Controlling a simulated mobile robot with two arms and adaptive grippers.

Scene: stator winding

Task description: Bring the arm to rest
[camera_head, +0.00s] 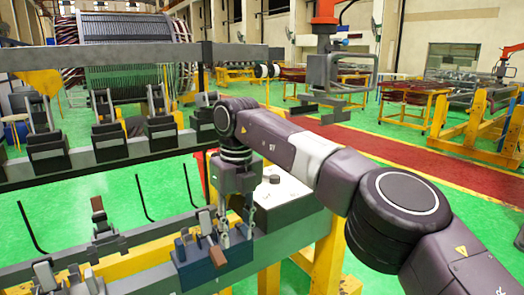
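My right arm comes in from the lower right and bends over the fixture. My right gripper (237,236) points straight down from its wrist at the centre of the view. Its two fingers stand apart, with a gap between them, so it looks open. The fingertips are down at a blue clamp block (196,266) with a brown-tipped lever (217,256) on the front rail. Whether they touch it is too small to tell. My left arm and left gripper are not in view.
The grey front rail (140,285) carries more toggle clamps (104,232). Behind it, a dark beam (110,150) holds several larger clamps (46,143). A white-topped box (272,196) stands close right of the gripper. Green floor (290,115) is open behind the arm.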

